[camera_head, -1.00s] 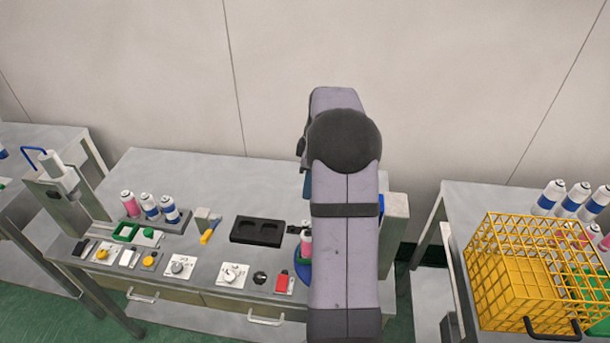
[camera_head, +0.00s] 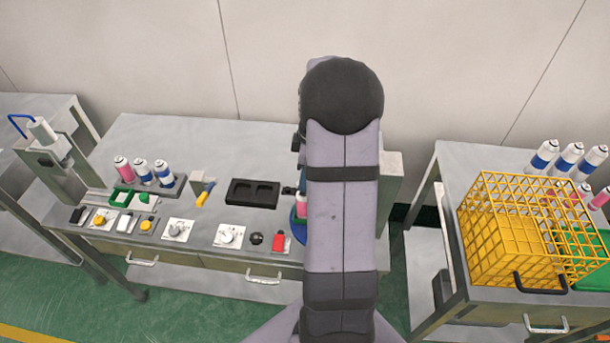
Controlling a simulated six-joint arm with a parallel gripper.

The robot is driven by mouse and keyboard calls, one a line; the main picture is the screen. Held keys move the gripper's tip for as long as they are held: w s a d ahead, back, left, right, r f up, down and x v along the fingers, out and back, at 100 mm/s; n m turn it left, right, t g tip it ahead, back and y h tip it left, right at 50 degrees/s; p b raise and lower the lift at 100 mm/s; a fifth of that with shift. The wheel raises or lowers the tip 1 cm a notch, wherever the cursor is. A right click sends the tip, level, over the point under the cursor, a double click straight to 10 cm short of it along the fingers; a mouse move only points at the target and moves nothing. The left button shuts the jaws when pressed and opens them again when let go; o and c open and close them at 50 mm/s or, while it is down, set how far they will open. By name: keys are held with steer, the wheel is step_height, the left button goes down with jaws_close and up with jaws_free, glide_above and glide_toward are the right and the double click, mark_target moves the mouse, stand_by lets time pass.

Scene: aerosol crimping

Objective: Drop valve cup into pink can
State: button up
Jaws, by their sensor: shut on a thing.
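A pink-banded can (camera_head: 301,205) stands at the right end of the bench, on a blue round base (camera_head: 300,228). My arm hides most of this can and the base. I cannot see whether anything sits in its top. My gripper is hidden behind my own arm, which comes up from the bottom of the view and reaches over this spot. A small dark part (camera_head: 289,190) shows just left of the arm, near the can's top; I cannot tell what it belongs to. The valve cup is not visible.
A black two-well tray (camera_head: 253,193) lies left of the can. A rack (camera_head: 178,186) with several cans (camera_head: 141,171), one pink, stands farther left. Switches and knobs line the front edge. A yellow wire crate (camera_head: 505,240) stands on the right table. The bench's back is clear.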

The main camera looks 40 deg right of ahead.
steer(key=shift+f+b, duration=1)
steer(key=shift+f, duration=0.45)
steer(key=shift+f, duration=0.15)
stand_by(1.0)
steer(key=o, duration=0.8)
steer(key=shift+r+p, duration=2.35)
steer(key=shift+r, duration=0.7)
